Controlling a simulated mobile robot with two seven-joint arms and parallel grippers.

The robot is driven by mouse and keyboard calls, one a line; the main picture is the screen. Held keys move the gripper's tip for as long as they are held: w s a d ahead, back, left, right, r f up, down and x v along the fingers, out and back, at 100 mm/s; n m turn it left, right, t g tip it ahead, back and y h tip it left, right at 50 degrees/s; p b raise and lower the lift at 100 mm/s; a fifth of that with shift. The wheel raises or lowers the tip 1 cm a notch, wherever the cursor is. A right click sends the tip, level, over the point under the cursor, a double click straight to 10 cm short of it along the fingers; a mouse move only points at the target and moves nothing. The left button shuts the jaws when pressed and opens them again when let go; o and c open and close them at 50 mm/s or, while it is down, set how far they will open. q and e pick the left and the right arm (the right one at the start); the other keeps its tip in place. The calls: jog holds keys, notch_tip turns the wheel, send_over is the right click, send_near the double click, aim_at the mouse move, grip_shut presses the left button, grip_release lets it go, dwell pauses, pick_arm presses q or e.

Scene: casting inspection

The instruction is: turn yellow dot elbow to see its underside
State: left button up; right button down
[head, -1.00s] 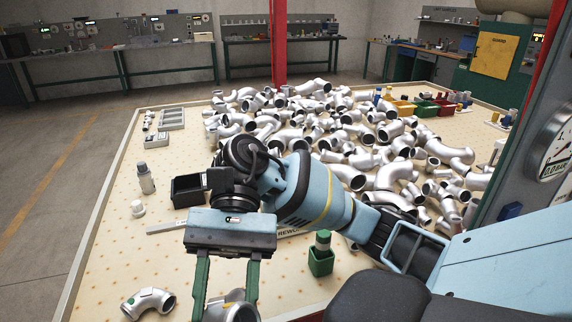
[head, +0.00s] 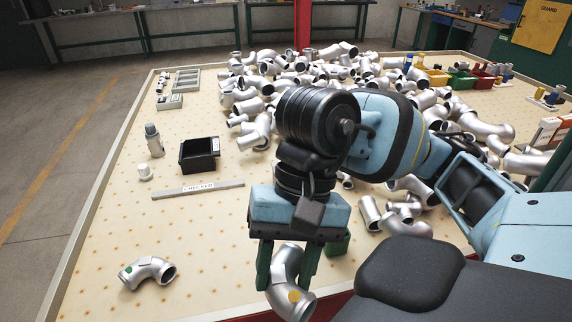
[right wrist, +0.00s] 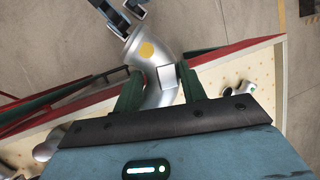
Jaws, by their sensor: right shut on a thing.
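The yellow dot elbow (head: 286,262) is a silver bent pipe between the fingers of my right gripper (head: 287,278). The gripper is shut on it, near the table's front edge. Its yellow dot (head: 294,296) faces the head camera near the lower open end. In the right wrist view the elbow (right wrist: 165,73) sits between the green fingers (right wrist: 160,90), with its yellow dot (right wrist: 146,49) and a pale square patch in sight. Part of the elbow is hidden by the fingers.
A green dot elbow (head: 148,272) lies at the table's front left. A black bin (head: 199,155), a grey bar (head: 198,190) and a green container (head: 338,243) stand nearby. Many silver elbows are heaped behind my right arm. The table's left front is mostly clear.

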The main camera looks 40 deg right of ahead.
dwell(0.3)
jog(key=shift+w, duration=0.3)
jog(key=w+d+f+n+g+h, duration=0.1)
jog(key=w+d+f+n+g, duration=0.1)
jog(key=w+n, duration=0.4)
jog(key=shift+w+f+h, duration=0.25)
jog(key=shift+w+h, duration=0.05)
jog(key=shift+w, duration=0.65)
